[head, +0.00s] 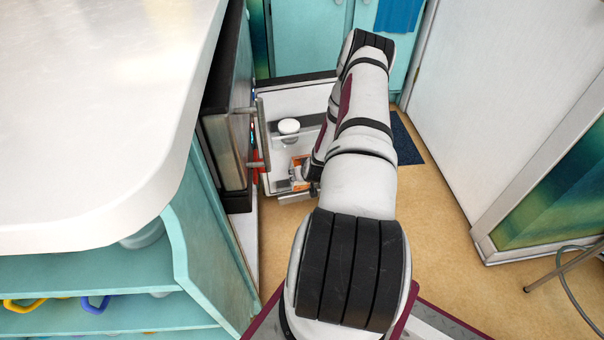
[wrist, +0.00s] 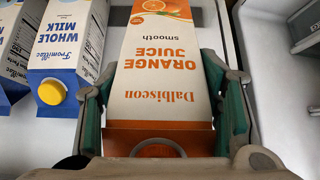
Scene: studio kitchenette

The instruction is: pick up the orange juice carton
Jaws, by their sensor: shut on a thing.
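The orange juice carton (wrist: 160,68), white with orange print and an orange band, lies between the two fingers of my gripper (wrist: 168,92) in the wrist view. The fingers' green pads press on its left and right sides, and the gripper is shut on it. Its label reads upside down, and its orange cap end is nearest the wrist. In the head view a small orange patch of the carton (head: 297,172) shows by the open fridge, partly hidden by my arm.
Two blue-and-white whole milk cartons (wrist: 62,60) are left of the gripper, one with a yellow cap. A white-lidded item (head: 289,126) sits in the open fridge. The white counter (head: 90,110) fills the left.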

